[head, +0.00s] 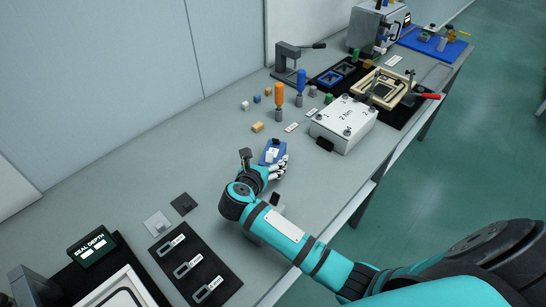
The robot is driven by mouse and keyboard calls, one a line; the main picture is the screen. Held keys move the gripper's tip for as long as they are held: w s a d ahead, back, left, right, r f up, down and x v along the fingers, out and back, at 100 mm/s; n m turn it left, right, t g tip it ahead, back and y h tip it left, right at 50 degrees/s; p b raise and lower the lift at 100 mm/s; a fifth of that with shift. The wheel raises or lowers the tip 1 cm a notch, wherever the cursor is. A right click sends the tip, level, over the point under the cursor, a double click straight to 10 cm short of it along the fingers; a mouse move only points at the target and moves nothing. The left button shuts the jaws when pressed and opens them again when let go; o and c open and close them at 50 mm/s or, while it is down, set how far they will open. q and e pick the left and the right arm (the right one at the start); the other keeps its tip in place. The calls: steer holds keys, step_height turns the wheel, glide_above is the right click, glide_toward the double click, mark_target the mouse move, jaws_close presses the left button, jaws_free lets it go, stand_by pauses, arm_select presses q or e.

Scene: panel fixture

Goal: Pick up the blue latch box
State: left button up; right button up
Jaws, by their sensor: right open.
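The blue latch box (266,147), a small blue block with a white part on it, lies on the grey bench near the middle of the head view. My right gripper (279,164) is open at the near side of the box, with its pale fingers beside the box's right side. The fingers and wrist hide part of the box. I cannot tell whether the fingers touch it. My left gripper is not in view.
A white box (344,122) marked "2 Nm" stands to the right. Orange (279,96) and blue (300,82) screwdrivers stand upright behind. A black tray with slotted parts (190,265) lies at the near left. The bench left of the blue box is clear.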

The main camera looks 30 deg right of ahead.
steer(key=shift+w+d, duration=0.15)
steer(key=shift+w+d+f+p, duration=0.1)
steer(key=shift+w+d+p, duration=0.15)
steer(key=shift+d+p, duration=0.1)
steer(key=p+x, duration=0.1)
steer(key=x, duration=0.2)
steer(key=shift+w+d+f, duration=0.1)
steer(key=shift+d+f, duration=0.05)
steer(key=shift+d, duration=0.15)
steer(key=shift+w+d+f, duration=0.2)
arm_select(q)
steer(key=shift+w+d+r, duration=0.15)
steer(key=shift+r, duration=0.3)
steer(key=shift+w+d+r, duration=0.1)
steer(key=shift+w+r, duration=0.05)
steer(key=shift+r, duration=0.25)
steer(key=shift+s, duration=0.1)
arm_select(e)
steer(key=shift+c, duration=0.3)
steer(key=shift+c, duration=1)
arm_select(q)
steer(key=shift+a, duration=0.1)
arm_select(e)
steer(key=shift+r, duration=0.1)
steer(key=c, duration=1.4)
